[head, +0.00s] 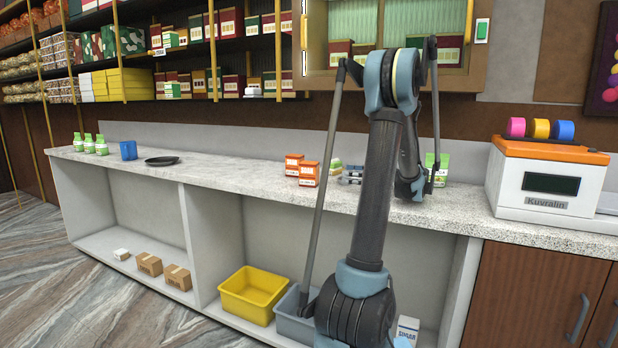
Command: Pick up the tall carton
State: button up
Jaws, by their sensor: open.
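A tall green-and-white carton (443,165) stands upright on the speckled counter (250,162), just left of the orange-and-white machine. My gripper (420,190) is low over the counter at the carton's left front, with part of my arm crossing in front of the carton. The gripper is open and looks empty; its fingertips are small and partly hidden, so I cannot tell whether they touch the carton. Another carton, white and blue and marked sugar (406,330), stands on the lower shelf at the bottom, partly cut off.
Orange-and-white boxes (308,174) and a small metallic item (351,175) stand left of my arm. The machine (545,182) bounds the right. Further left are a black dish (161,161), blue cup (128,150) and green-capped bottles (89,144). Yellow (252,296) and grey (290,325) bins sit below.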

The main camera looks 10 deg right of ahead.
aim_at(317, 171)
jog(key=x, duration=1.1)
jog(key=shift+w+a, duration=0.1)
jog(key=shift+w, duration=0.05)
jog(key=shift+w+x, duration=0.25)
jog(key=shift+x, duration=2.4)
jog(key=shift+f, duration=0.15)
jog(key=shift+c, duration=0.3)
jog(key=c, duration=1.2)
